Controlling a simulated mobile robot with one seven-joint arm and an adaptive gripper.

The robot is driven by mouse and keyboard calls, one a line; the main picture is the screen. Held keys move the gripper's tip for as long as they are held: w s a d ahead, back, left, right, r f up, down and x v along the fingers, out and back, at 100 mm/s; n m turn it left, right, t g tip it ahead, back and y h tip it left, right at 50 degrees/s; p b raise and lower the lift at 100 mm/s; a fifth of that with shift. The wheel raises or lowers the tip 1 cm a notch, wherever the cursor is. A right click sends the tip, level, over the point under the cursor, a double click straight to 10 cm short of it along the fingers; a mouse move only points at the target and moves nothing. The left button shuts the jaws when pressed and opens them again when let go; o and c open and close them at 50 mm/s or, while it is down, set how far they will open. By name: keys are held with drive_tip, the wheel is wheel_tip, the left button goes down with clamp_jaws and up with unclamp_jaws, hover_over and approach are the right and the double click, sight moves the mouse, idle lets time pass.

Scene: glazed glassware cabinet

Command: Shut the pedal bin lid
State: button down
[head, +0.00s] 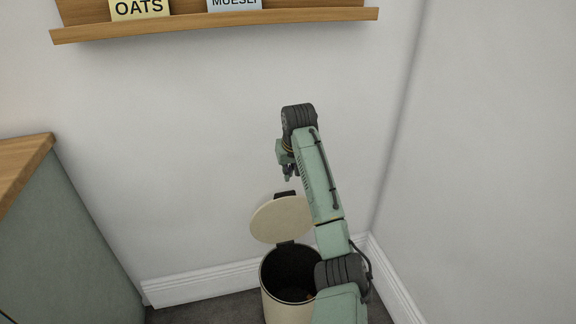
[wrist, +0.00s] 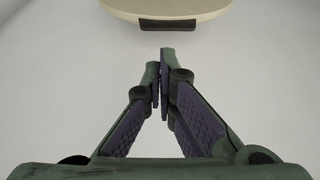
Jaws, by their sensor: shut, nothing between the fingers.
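The pedal bin (head: 283,306) is cream with a dark inside and stands on the floor by the back wall. Its round cream lid (head: 280,220) is raised, tilted up at the back of the bin. My gripper (head: 288,178) is shut and empty, a little above the lid's upper edge. In the wrist view my gripper (wrist: 161,52) has its fingertips together, pointing at the lid (wrist: 168,8), whose edge with a dark tab (wrist: 168,25) shows at the top. The fingertips look apart from the tab. My arm hides the bin's right side.
A wooden shelf (head: 220,24) with an oats box (head: 140,9) and a muesli box (head: 234,4) is on the wall above. A cabinet with a wooden top (head: 22,165) stands at the left. A side wall (head: 490,150) is close on the right.

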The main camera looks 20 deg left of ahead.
drive_tip(key=x, duration=0.7)
drive_tip(key=shift+w+a+f+p, duration=0.1)
drive_tip(key=shift+p, duration=0.25)
